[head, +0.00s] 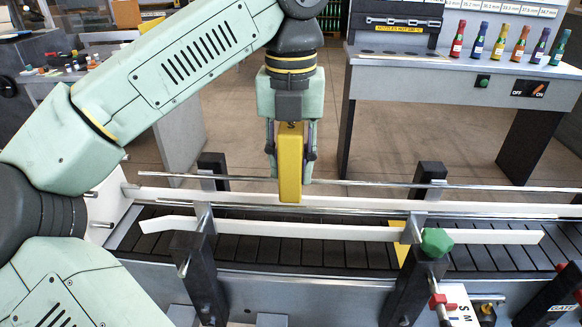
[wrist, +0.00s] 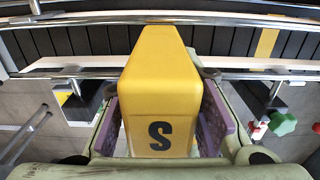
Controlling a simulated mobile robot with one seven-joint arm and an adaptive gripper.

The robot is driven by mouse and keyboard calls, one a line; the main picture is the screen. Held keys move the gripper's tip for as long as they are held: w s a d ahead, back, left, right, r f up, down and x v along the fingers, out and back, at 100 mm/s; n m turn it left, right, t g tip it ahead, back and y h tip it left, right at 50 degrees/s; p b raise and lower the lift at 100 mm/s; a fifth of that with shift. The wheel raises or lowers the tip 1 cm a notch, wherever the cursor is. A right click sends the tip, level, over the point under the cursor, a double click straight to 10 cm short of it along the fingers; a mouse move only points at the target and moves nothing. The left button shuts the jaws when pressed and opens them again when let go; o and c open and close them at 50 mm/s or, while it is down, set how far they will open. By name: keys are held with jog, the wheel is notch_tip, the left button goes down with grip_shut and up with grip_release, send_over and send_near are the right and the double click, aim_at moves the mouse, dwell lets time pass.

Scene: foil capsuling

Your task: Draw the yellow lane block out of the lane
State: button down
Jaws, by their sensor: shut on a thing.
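The yellow lane block (head: 290,163) is upright in my gripper (head: 290,150) in the head view. My gripper is shut on it, with one finger on each side. The block also fills the middle of the wrist view (wrist: 160,85), with a black S on its face and purple pads at its sides. The lane (head: 330,233) is a dark slatted conveyor between white rails. In the head view the block's lower end overlaps the far white rail (head: 230,194). I cannot tell whether its lower end touches the rail or is clear of it.
Metal rods and dark posts (head: 430,185) stand along the lane. A green knob (head: 437,242) and a red clamp (head: 437,300) sit at the near right. A bench (head: 400,70) with several coloured bottles stands at the back right. The floor (head: 385,140) between bench and lane is clear.

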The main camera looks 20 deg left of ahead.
aim_at(291, 127)
jog(key=shift+r, duration=1.6)
